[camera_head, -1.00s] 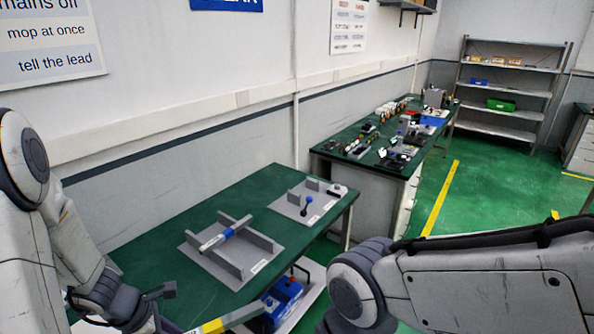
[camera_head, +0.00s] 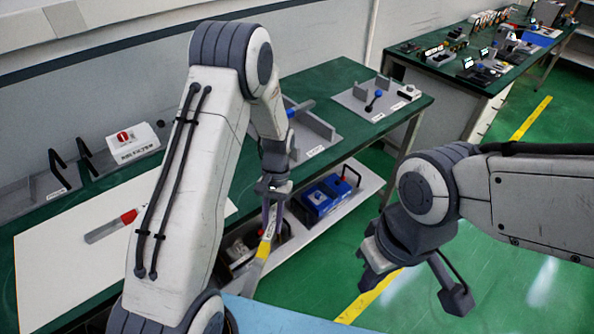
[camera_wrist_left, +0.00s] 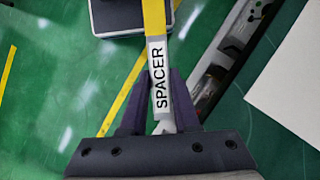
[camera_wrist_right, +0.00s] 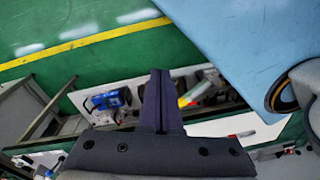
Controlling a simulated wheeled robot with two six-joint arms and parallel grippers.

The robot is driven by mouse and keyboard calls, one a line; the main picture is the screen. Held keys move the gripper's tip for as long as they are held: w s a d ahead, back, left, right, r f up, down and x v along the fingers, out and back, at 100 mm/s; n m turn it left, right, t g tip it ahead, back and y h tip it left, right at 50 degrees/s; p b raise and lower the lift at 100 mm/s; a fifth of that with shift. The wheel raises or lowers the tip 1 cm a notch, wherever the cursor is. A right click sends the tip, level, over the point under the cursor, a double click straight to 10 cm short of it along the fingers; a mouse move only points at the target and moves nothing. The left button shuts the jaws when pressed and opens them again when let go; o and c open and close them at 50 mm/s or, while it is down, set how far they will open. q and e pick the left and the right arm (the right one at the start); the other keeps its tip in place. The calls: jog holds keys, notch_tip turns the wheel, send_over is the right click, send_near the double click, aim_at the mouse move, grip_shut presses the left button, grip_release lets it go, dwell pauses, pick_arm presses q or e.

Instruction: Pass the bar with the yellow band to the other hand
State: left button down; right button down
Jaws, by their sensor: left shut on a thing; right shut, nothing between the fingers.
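The bar with the yellow band (camera_head: 264,249) is long and pale grey, and hangs steeply tilted below my left gripper (camera_head: 270,218) in the head view. In the left wrist view, the fingers of my left gripper (camera_wrist_left: 160,80) are shut on the bar around its "SPACER" label (camera_wrist_left: 159,76). The yellow band (camera_wrist_left: 154,16) lies beyond the fingertips. My right gripper (camera_head: 370,282) is to the right of the bar, apart from it. In the right wrist view, the fingers of my right gripper (camera_wrist_right: 158,76) are shut together and empty.
A green table (camera_head: 350,73) runs behind my left arm. It bears a grey fixture (camera_head: 352,98) and a white board (camera_head: 60,255) with a red-ended bar (camera_head: 110,227). Blue boxes (camera_head: 317,201) stand on the lower shelf. Open floor lies between and beyond the grippers.

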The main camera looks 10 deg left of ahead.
jog(key=c, duration=1.3)
grip_release()
jog(key=o, duration=0.6)
jog(key=shift+w+a, duration=0.15)
jog(key=shift+w, duration=0.2)
jog(key=shift+c, duration=0.2)
jog(key=shift+o, duration=1.2)
jog(key=w+a+f+m+t, duration=0.1)
jog(key=w+a+m, duration=0.1)
jog(key=w, duration=0.5)
jog(key=shift+a+h, duration=0.25)
jog(key=shift+h, duration=0.05)
jog(key=w+a+f+m+t, duration=0.25)
jog(key=w+a, duration=0.25)
jog(key=w, duration=0.4)
pick_arm(q)
jog(key=w+d+r, duration=0.4)
jog(key=d, duration=0.4)
jog(key=w+d+r, duration=0.3)
jog(key=d+r, duration=0.2)
jog(key=d, duration=0.3)
jog(key=shift+w+r+m, duration=0.3)
jog(key=shift+w, duration=0.05)
pick_arm(e)
jog(key=x, duration=0.7)
jog(key=shift+s+f+m, duration=0.2)
jog(key=shift+f+m, duration=0.2)
jog(key=shift+m, duration=0.05)
jog(key=shift+g, duration=0.25)
